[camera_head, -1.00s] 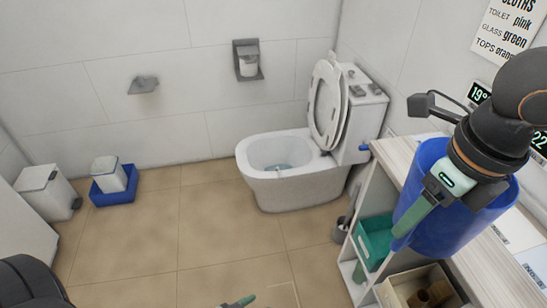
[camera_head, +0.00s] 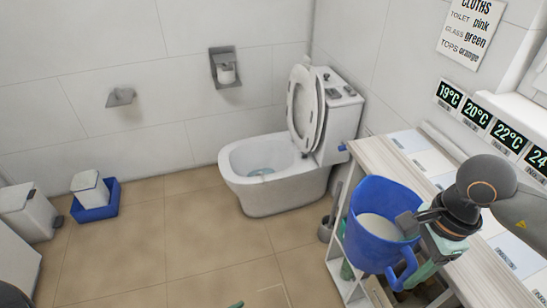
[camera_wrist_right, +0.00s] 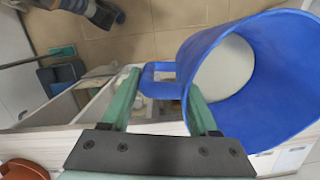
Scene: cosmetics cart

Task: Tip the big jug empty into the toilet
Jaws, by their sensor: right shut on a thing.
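The big blue jug (camera_head: 385,255) is upright beside the shelf unit's left side in the head view, with pale liquid (camera_head: 380,227) inside. My right gripper (camera_head: 408,278) is shut on its handle; in the right wrist view the handle (camera_wrist_right: 160,68) lies between the green fingers and the pale contents (camera_wrist_right: 225,68) show.
The shelf unit with a pale top (camera_head: 390,160) runs along the right wall. A toilet brush holder (camera_head: 326,230) stands between it and the toilet. A blue tray with a white box (camera_head: 95,205) and a white bin (camera_head: 28,212) are at left. The middle floor is clear.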

